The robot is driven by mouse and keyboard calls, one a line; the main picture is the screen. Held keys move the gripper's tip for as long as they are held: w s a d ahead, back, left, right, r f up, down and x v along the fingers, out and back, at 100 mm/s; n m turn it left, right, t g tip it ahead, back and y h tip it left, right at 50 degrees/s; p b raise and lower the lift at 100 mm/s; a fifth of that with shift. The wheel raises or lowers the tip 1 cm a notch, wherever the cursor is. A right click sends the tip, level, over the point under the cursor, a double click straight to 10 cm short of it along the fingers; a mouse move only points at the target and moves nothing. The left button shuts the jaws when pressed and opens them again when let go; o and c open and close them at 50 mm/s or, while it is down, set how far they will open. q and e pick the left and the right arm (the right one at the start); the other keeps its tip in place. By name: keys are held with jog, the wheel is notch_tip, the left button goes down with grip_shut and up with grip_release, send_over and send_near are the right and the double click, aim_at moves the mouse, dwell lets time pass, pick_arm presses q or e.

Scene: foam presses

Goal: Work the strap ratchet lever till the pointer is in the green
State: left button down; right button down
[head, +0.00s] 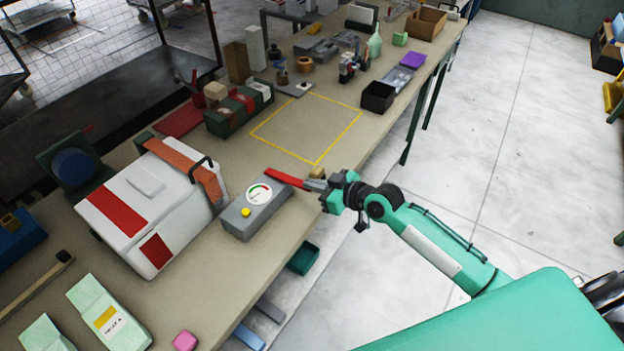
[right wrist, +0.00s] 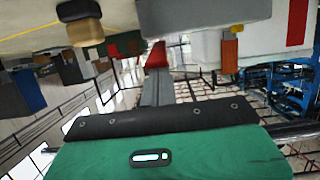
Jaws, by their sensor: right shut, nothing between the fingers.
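The grey ratchet box (head: 240,217) sits at the bench's front edge. It carries a round white gauge (head: 259,194) with coloured arcs and a yellow button (head: 246,212); the pointer is too small to read. The red lever (head: 287,179) sticks out from the box toward my right gripper (head: 312,185). That gripper is shut and empty, its fingertips by the lever's free end. In the right wrist view the red lever end (right wrist: 156,56) shows just beyond the shut fingers (right wrist: 157,85); I cannot tell if they touch. My left gripper is not in view.
A white case (head: 140,212) with red patches and an orange strap (head: 190,165) stands left of the ratchet box. A small tan block (head: 317,173) lies behind the fingertips. The yellow-outlined square (head: 308,128) is clear. Pale green packs (head: 108,315) lie in front.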

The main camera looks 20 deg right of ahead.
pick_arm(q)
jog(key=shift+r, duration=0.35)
pick_arm(e)
jog(key=shift+r, duration=0.35)
